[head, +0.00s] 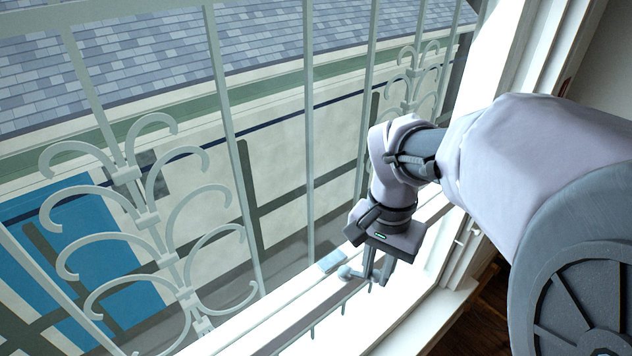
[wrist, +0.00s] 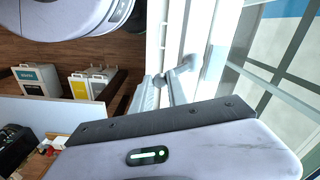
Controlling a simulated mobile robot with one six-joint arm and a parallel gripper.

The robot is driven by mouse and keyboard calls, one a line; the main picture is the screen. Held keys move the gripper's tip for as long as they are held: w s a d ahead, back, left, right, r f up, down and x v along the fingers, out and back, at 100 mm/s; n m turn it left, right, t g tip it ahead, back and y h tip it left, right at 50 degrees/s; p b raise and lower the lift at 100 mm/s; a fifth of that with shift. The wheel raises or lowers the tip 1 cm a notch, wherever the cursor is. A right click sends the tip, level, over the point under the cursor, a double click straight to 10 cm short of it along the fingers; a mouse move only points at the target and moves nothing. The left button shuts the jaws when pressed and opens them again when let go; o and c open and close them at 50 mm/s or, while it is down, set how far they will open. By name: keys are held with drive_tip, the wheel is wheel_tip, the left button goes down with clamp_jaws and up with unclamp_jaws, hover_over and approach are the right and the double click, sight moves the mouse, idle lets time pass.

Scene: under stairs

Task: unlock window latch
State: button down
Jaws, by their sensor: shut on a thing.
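The window latch (head: 345,271) is a small pale blue-grey piece on the white window frame, low in the middle of the head view. My gripper (head: 377,270) points down beside it, its fingers partly hiding the contact. In the wrist view a pale grey latch part (wrist: 187,64) lies just beyond the fingertips of my gripper (wrist: 161,85). The fingers are shut on the latch; the exact grip is hard to see. Whether the latch is turned or locked cannot be told.
Metal bars with scrollwork (head: 150,220) stand outside the window. The white sill (head: 420,325) runs along the lower right. In the wrist view, white containers with yellow and dark labels (wrist: 80,87) stand on the wooden floor, and a pale panel (wrist: 50,112) lies nearer.

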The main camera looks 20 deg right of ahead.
drive_tip(key=m+b, duration=0.1)
drive_tip(key=s+a+m, duration=0.1)
drive_tip(key=m, duration=0.1)
drive_tip(key=shift+a+f+b, duration=0.15)
drive_tip(key=shift+a+b, duration=0.05)
drive_tip(key=shift+b, duration=0.2)
drive_tip(key=shift+s+a+m+b, duration=0.15)
drive_tip(key=shift+a+m+b, duration=0.2)
drive_tip(key=shift+m, duration=0.5)
drive_tip(key=shift+s+a+m+b, duration=0.1)
drive_tip(key=shift+a+m+b, duration=0.25)
drive_tip(key=shift+m, duration=0.5)
drive_tip(key=c, duration=1.3)
unclamp_jaws()
wheel_tip(320, 180, up, 18)
drive_tip(key=p, duration=0.4)
drive_tip(key=shift+f, duration=0.15)
